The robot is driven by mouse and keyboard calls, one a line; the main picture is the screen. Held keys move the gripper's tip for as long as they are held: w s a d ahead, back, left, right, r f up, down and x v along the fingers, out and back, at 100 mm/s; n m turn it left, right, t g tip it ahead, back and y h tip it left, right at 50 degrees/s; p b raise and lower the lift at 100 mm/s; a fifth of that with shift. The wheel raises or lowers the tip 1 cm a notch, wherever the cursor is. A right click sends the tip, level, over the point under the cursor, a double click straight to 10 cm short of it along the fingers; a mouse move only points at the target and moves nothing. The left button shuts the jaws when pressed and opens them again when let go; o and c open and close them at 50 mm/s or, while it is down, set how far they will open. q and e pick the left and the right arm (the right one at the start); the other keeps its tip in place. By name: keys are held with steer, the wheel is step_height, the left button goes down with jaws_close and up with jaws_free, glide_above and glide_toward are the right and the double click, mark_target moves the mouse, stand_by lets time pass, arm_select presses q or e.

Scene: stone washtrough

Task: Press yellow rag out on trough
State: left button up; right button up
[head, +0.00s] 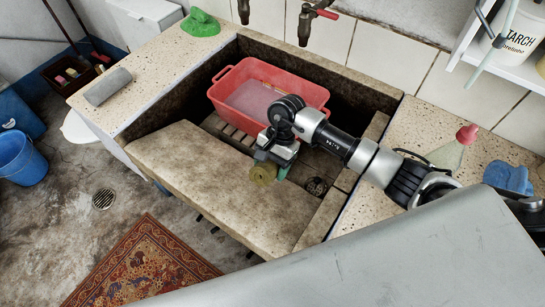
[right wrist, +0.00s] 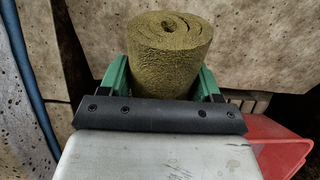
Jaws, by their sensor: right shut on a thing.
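The yellow rag (head: 263,174) is rolled up into an olive-yellow cylinder. My right gripper (head: 273,166) is shut on it, above the front part of the stone trough (head: 185,160). In the right wrist view the rag (right wrist: 168,55) sits between the green fingers of the gripper (right wrist: 165,82), with its spiral end showing. The sloped stone slab lies close to the rag; I cannot tell whether they touch. My left gripper is not in view.
A red basin (head: 296,90) with greyish water stands in the trough behind my gripper. A blue rag (head: 508,178) and a spray bottle (head: 457,147) are at right. Taps (head: 305,25) hang above.

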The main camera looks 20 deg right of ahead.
step_height(320, 180, down, 3)
steer(key=shift+r+b, duration=0.1)
steer(key=shift+b, duration=0.25)
steer(key=b, duration=0.2)
glide_above(264, 201)
steer(key=w+d, duration=0.2)
step_height(264, 201, down, 4)
steer(key=shift+w+f, duration=0.1)
steer(key=shift+f, duration=0.1)
steer(key=shift+a+f, duration=0.25)
steer(key=shift+f, duration=0.35)
steer(key=shift+s+f, duration=0.1)
steer(key=shift+s, duration=0.1)
steer(key=shift+s+a+f+b, duration=0.2)
steer(key=shift+a+f+b, duration=0.1)
steer(key=shift+f+b, duration=0.4)
steer(key=shift+s+f+b, duration=0.3)
steer(key=shift+b, duration=0.35)
stand_by(1.8)
steer(key=shift+p+v, duration=1.2)
steer(key=shift+v, duration=2.6)
